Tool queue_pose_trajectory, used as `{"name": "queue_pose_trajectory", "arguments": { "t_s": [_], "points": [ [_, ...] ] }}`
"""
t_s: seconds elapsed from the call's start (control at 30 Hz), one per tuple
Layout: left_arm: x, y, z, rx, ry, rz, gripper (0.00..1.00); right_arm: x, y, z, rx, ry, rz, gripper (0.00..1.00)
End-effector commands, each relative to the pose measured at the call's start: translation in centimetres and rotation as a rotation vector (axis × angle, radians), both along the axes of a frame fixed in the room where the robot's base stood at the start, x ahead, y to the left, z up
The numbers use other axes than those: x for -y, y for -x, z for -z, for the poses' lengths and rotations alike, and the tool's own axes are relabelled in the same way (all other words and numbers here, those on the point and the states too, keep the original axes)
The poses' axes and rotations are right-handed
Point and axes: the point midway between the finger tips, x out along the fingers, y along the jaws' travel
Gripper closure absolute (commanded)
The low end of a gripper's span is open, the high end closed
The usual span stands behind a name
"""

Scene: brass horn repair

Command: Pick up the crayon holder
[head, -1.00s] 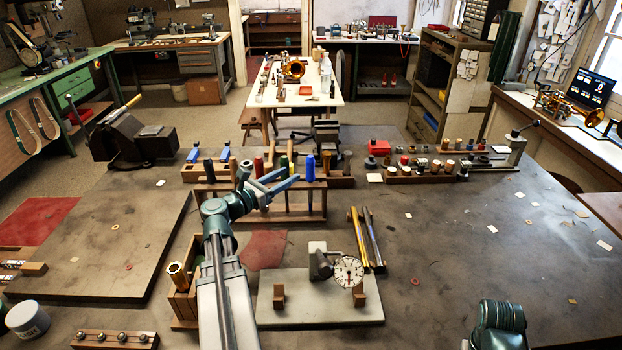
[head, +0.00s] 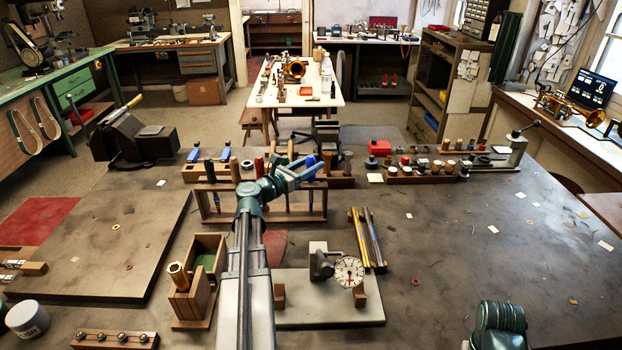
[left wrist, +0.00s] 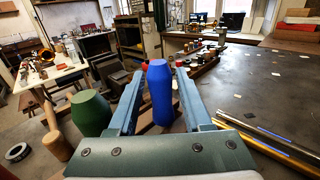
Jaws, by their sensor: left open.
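A blue, rounded holder stands upright in the wooden rack; it looks like the crayon holder, though I cannot be certain. It shows in the left wrist view (left wrist: 160,92) and, partly covered by my gripper, in the head view (head: 311,161). My left gripper (head: 305,172) is open over the rack, its two blue fingers (left wrist: 155,72) on either side of the blue holder with gaps showing. My right gripper is outside the frames; only part of that arm shows at the lower right.
In the wrist view, a green handle (left wrist: 91,112) and a wooden handle (left wrist: 55,135) stand left of the fingers. The wooden rack (head: 262,216) has other tools. Metal tubes (head: 373,240) and a dial gauge (head: 349,271) lie nearer me. The bench to the right is mostly clear.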

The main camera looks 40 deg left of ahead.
Motion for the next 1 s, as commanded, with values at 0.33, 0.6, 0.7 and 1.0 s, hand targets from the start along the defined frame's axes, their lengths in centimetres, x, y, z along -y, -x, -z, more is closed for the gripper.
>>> {"name": "queue_pose_trajectory", "arguments": {
  "t_s": [0.33,0.6,0.7,1.0],
  "points": [
    [0.05,-0.39,-0.01,0.0,0.0,-0.001,0.68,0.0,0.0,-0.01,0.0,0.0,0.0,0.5],
    [0.04,-0.38,-0.01,0.0,0.0,0.0,1.0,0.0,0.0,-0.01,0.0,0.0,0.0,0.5],
    [0.04,-0.38,-0.01,0.0,0.0,0.0,1.0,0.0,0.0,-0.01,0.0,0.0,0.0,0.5],
    [0.04,-0.37,-0.09,0.0,0.0,0.0,1.0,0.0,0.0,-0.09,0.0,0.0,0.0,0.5]
  ]
}}
